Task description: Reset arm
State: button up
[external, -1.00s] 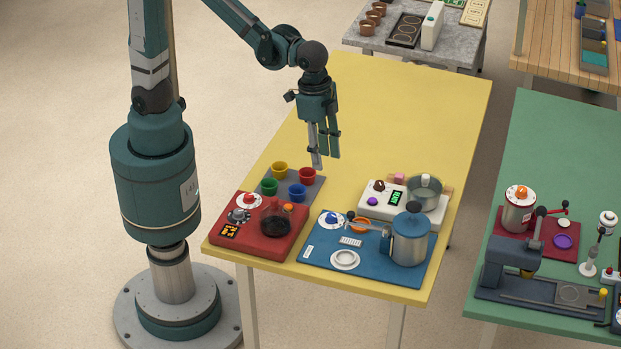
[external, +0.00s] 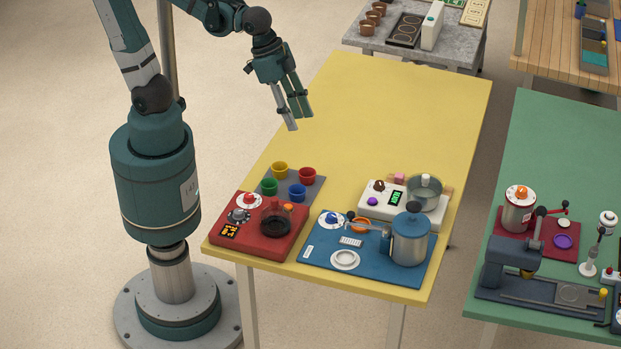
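My gripper (external: 299,121) hangs in the air over the left edge of the yellow table (external: 400,120), pointing down and tilted a little to the right. Its fingers look slightly apart at this size, with nothing seen between them. It is clear of everything on the table. My arm bends up and back toward its column at the left.
Near the table's front stand a red unit (external: 262,240) with a dark pot, a grey tray (external: 316,189) with several coloured cups, a blue mat (external: 318,252) with a metal pot (external: 409,240), and a white scale-like unit (external: 376,204). The table's back half is clear.

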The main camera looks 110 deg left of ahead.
jog(key=s+a+n+t, duration=0.1)
jog(key=s+a+t, duration=0.1)
jog(key=s, duration=0.6)
jog(key=shift+s+a+r+t, duration=0.3)
jog(key=shift+a+t, duration=0.1)
jog(key=shift+a, duration=0.5)
dwell(0.7)
